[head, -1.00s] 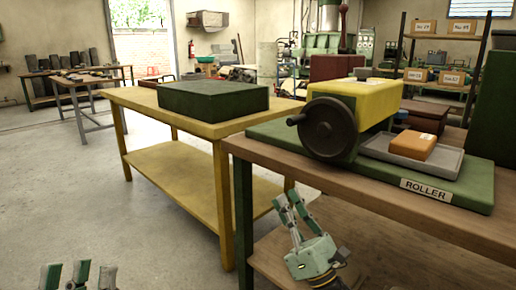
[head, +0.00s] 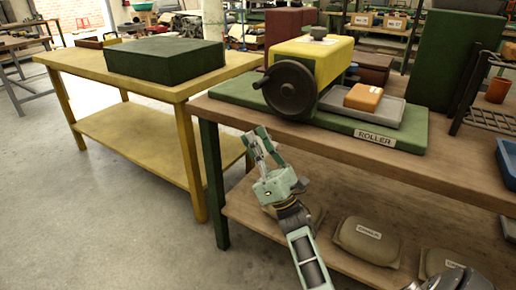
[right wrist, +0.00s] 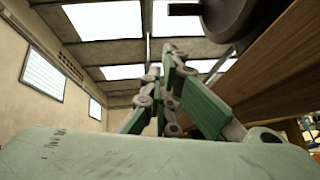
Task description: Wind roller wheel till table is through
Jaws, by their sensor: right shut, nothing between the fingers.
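The roller is a yellow housing (head: 325,62) on a green base (head: 400,137) labelled ROLLER, on the wooden bench. Its dark round wheel (head: 290,88) faces me, with a small crank handle (head: 260,82) at its left rim. A grey tray-like table (head: 388,112) sticks out at the right of the housing, with an orange block (head: 363,97) on it. My right gripper (head: 257,133) is shut and empty, pointing up, below and left of the wheel and apart from it. In the right wrist view the wheel (right wrist: 236,14) is at the upper right, beyond the fingers. My left gripper is out of view.
The wooden bench (head: 480,166) has a front edge close beside my right arm. Labelled sacks (head: 366,241) lie on its lower shelf. A yellow table (head: 85,64) with a green block (head: 165,60) stands left. A blue bin (head: 508,162) is at the right edge.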

